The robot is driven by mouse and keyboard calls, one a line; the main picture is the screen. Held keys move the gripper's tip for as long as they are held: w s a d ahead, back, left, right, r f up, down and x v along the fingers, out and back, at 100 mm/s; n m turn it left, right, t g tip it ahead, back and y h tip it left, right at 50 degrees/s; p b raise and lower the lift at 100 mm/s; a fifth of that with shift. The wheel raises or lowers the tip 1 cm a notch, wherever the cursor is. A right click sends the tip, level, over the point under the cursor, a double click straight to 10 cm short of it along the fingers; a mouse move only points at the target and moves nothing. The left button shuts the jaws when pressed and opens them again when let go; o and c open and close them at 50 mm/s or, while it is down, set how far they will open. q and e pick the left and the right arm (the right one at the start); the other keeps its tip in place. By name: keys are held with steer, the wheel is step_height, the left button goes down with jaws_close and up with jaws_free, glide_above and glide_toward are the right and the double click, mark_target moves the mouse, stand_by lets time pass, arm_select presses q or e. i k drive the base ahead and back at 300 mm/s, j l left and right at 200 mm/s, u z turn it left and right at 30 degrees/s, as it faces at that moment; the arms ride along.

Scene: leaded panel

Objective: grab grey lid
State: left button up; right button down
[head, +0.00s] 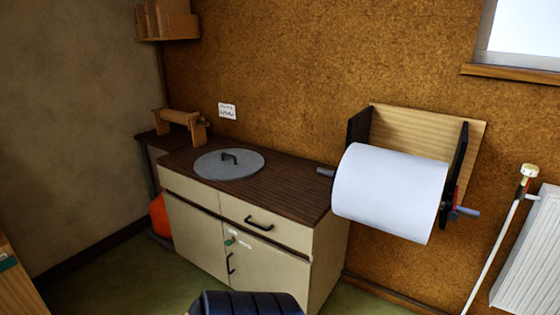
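The grey lid (208,168) is a flat round disc with a dark arched handle (229,156) standing up at its middle. It lies on the dark brown wooden top (290,196) of a cream cabinet, with its handle side up. What is under the lid is hidden. Neither of my grippers shows in the head view, and nothing touches the lid.
A large white paper roll (388,192) on a wall holder juts out right of the cabinet. The countertop right of the lid is bare. A dark blue ribbed shape at the bottom edge is unclear.

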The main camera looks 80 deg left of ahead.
mark_target(226, 164)
steer(key=u, duration=2.85)
steer(key=i+j, duration=0.15)
steer(key=i, duration=0.4)
steer(key=i+j+u, duration=0.1)
steer(key=i, duration=0.45)
steer(key=j, duration=0.1)
